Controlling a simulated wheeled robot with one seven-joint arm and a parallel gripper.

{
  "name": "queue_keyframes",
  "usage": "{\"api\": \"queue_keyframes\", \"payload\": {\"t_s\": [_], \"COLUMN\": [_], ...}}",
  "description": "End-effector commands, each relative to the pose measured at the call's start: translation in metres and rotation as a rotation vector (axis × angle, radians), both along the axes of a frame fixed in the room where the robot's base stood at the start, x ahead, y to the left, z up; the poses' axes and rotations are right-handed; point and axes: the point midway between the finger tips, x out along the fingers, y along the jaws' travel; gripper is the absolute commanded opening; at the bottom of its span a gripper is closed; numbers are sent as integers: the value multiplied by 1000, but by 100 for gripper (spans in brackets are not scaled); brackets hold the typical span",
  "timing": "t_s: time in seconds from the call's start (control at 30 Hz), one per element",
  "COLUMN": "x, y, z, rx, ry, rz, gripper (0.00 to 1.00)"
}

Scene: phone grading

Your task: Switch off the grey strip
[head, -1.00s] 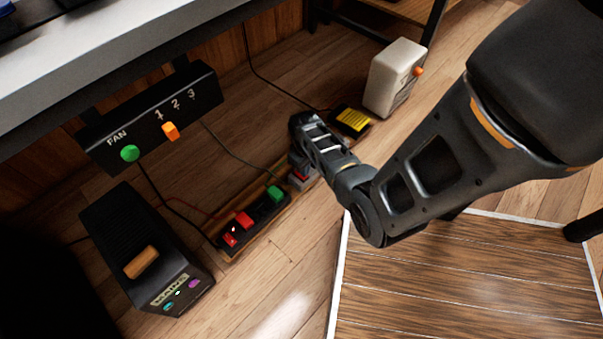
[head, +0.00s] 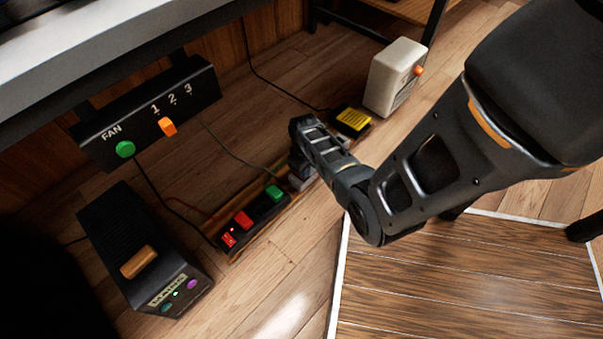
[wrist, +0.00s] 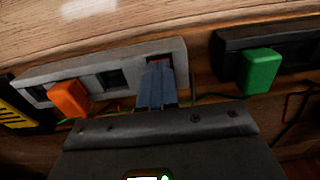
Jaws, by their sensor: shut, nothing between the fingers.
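The grey strip (wrist: 130,62) lies on the wooden floor in the wrist view, with an orange plug (wrist: 69,97) at its left, an open socket in the middle and a dark red switch (wrist: 158,60) at its right end. My gripper (wrist: 157,72) is shut and empty, with its fingertips over that switch and hiding most of it. Whether they touch or press it, and which way the switch is tipped, I cannot tell. In the head view my wrist hides nearly all of the grey strip, and only its near end (head: 301,181) shows.
A black strip (head: 257,212) with red pieces and a green plug (head: 273,192) lies close beside the grey one. A black box (head: 145,250), a fan panel (head: 150,115), a white box (head: 394,77) and a yellow-labelled block (head: 351,122) stand around. Cables cross the floor.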

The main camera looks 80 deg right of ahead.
Motion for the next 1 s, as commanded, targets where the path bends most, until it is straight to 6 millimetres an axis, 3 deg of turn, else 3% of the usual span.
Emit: {"api": "queue_keyframes", "payload": {"t_s": [0.13, 0.57, 1.0], "x": [-1, -1, -1], "y": [2, 4, 4], "z": [-13, -20, 8], "rx": [-2, -1, -1], "ry": [-2, -1, -1], "rz": [1, 1, 2], "gripper": [0, 0, 0]}}
